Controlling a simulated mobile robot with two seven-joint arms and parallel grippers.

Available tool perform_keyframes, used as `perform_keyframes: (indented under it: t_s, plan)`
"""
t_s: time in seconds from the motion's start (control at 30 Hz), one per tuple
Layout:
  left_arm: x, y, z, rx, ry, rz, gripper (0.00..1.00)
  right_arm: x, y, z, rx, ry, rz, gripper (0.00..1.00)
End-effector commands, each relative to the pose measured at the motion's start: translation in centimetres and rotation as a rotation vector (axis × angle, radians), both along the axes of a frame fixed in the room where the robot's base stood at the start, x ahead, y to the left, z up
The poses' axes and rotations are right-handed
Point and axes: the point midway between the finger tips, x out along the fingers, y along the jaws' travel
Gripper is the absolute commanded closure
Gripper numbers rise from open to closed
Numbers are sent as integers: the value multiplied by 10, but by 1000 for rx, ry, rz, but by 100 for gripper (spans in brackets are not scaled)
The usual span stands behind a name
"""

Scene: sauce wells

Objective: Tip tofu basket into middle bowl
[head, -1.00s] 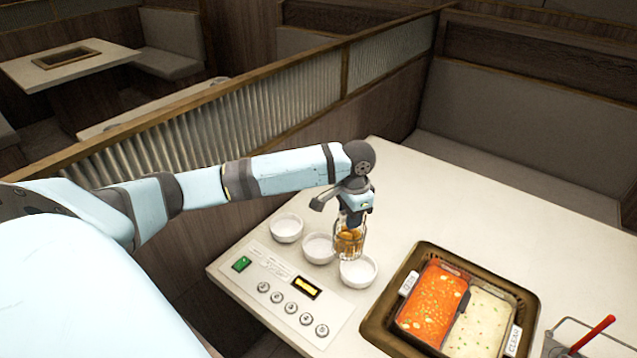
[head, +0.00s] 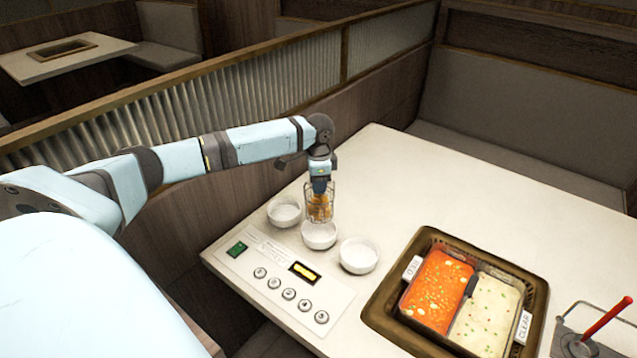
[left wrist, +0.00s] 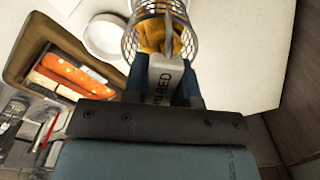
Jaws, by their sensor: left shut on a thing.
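The tofu basket (head: 319,206) is a wire mesh cup with golden-brown pieces inside. My left gripper (head: 320,186) is shut on its handle, from above. The basket looks upright, just above and behind the middle bowl (head: 319,236), a white bowl; its lower end overlaps the bowl's far rim in the picture. My right gripper is not in view.
White bowls stand left (head: 284,212) and right (head: 359,255) of the middle one. A button panel (head: 262,262) lies in front. A brown-framed pot (head: 374,312) with red and pale broth is at the right. A red-handled tool (head: 606,317) is at far right. The table behind is clear.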

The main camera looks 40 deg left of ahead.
Motion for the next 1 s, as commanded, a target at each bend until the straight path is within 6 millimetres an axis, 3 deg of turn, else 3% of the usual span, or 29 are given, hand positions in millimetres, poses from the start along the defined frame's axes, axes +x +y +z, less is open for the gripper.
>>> perform_keyframes:
  t_s: [0.1, 0.33, 0.53, 1.0]
  plan:
    - [0, 0, -11, 1, -2, 0, 100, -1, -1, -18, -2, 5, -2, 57]
    - [0, 0, -25, 1, -1, -1, 100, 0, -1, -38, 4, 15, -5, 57]
    - [0, 0, -36, -1, 1, 1, 100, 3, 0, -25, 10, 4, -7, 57]
    - [0, 0, -69, 0, 0, 0, 100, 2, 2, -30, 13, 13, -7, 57]
